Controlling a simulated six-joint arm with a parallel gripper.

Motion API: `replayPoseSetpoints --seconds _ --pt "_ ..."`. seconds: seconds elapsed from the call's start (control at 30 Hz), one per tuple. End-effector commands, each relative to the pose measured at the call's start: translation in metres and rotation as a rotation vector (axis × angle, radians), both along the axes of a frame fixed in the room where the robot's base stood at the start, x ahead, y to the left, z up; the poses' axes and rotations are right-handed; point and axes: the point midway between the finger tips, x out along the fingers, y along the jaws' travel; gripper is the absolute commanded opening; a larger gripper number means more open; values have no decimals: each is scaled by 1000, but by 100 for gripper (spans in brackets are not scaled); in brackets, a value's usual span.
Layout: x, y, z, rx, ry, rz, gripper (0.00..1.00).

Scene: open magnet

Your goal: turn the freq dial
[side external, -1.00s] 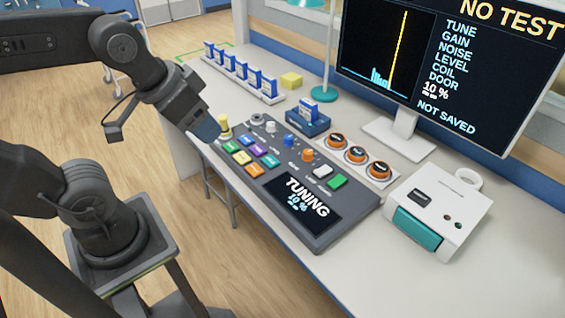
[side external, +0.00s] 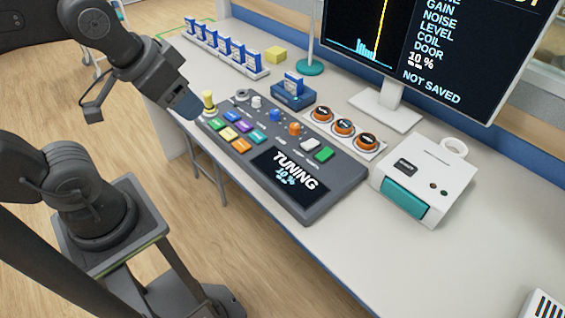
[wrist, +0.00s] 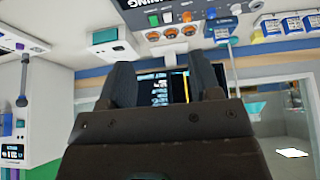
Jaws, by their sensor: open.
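The grey console (side external: 262,160) lies on the bench with its screen reading TUNING 10 %. Along its back edge stand a grey ring-like control (side external: 242,95), a white knob (side external: 256,101), a blue knob (side external: 274,115) and an orange knob (side external: 295,129). The small labels are unreadable, so I cannot tell which is the freq dial. My gripper (side external: 190,110) hangs by the console's left end, close to a yellow knob (side external: 208,102); I cannot tell if they touch. In the wrist view my gripper (wrist: 157,75) is open and empty, with the console (wrist: 170,6) upside down at the top edge.
Behind the console are a blue block (side external: 293,97), a row of blue-and-white pieces (side external: 222,50), a yellow cube (side external: 276,54) and a plate of orange round knobs (side external: 343,127). A white box (side external: 423,187) stands right of it, below the monitor (side external: 420,50).

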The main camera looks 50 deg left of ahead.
Motion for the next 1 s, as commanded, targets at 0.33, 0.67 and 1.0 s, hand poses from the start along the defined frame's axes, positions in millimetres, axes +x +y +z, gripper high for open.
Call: replayPoseSetpoints --seconds 0.33,0.67,1.0 --pt "94 31 35 90 124 -115 57" --pt "217 100 19 155 278 -295 57" --pt "312 198 -68 155 418 -500 57"
